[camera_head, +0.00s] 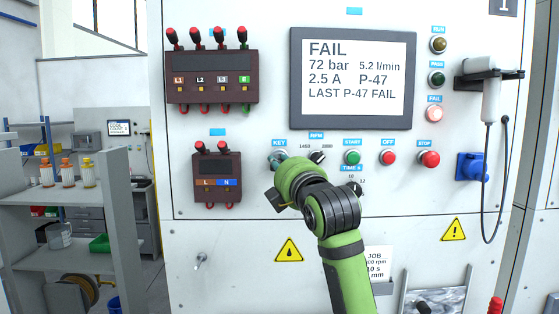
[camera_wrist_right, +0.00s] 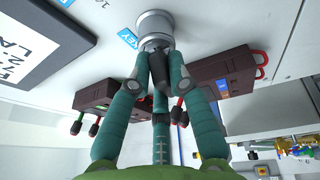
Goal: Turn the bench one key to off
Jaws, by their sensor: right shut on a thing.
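The bench panel has a key switch under a blue KEY label (camera_head: 280,143). In the head view my right gripper (camera_head: 276,162) is at this switch, and its wrist hides most of it. In the right wrist view the switch is a silver round collar (camera_wrist_right: 155,28) with a dark key (camera_wrist_right: 159,70) standing out of it. The teal fingers of my right gripper (camera_wrist_right: 157,62) close around the key from several sides. The exact angle of the key is hard to tell. My left gripper is not in view.
The RPM knob (camera_head: 317,157) is close to the right of my gripper. START (camera_head: 352,157), OFF (camera_head: 388,158) and STOP (camera_head: 429,158) buttons follow. The screen (camera_head: 352,78) reads FAIL, and the FAIL lamp (camera_head: 434,113) glows. Terminal blocks (camera_head: 218,176) sit to the left.

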